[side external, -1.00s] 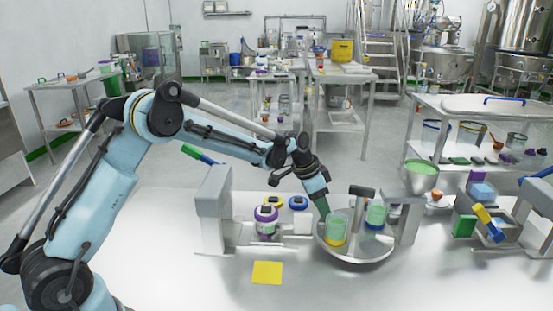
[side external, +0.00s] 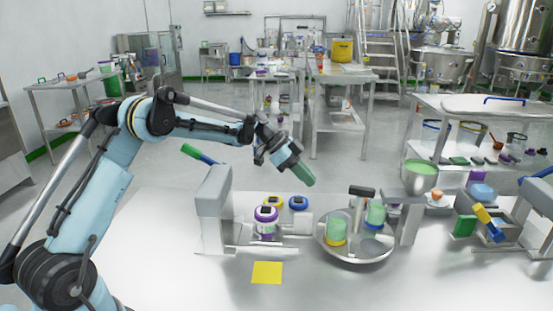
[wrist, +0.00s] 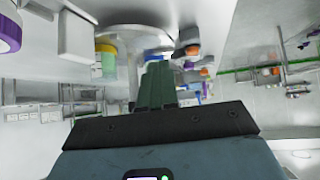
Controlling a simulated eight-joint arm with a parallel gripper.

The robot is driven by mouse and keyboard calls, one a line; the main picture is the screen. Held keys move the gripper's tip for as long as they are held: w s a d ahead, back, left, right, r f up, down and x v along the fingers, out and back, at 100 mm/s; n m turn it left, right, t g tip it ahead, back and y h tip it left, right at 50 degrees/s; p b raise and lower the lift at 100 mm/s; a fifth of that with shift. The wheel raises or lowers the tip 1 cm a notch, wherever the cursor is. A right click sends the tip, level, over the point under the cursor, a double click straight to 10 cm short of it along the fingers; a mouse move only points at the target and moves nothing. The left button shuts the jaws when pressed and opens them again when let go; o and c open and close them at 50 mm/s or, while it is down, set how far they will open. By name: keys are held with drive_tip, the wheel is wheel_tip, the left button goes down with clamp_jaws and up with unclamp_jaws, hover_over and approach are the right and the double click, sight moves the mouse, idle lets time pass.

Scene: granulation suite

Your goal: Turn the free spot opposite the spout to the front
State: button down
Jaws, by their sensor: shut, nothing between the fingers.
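A round steel turntable dish (side external: 352,258) stands on the bench. A clear cup of green material with a yellow base (side external: 336,229) stands on its left side. A second green-filled cup with a blue base (side external: 376,214) stands at its back right. The dish's front right is bare, with a pale round patch. An upright post with a dark crosspiece (side external: 362,191) rises at its back. A hopper with green contents (side external: 420,175) stands right of the dish; its spout is not clear. My gripper (side external: 308,180), with green fingers, is shut and empty, above and left of the dish. The wrist view shows the fingers (wrist: 157,85) too.
A grey upright fixture (side external: 214,205) stands left of the dish. Purple- (side external: 266,222), yellow- (side external: 273,202) and blue-lidded (side external: 299,203) jars stand between. A yellow square (side external: 267,272) lies in front. Blocks and a tray (side external: 495,235) crowd the right.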

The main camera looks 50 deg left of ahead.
approach(344, 212)
drive_tip(key=shift+m+h, duration=0.3)
drive_tip(key=x, duration=0.4)
drive_tip(key=shift+a+f, duration=0.25)
drive_tip(key=d, duration=0.1)
drive_tip(key=w+d, duration=0.1)
drive_tip(key=d, duration=0.1)
drive_tip(key=shift+w+f, duration=0.25)
drive_tip(key=shift+w, duration=0.05)
drive_tip(key=shift+w+d, duration=0.3)
drive_tip(key=shift+d, duration=0.2)
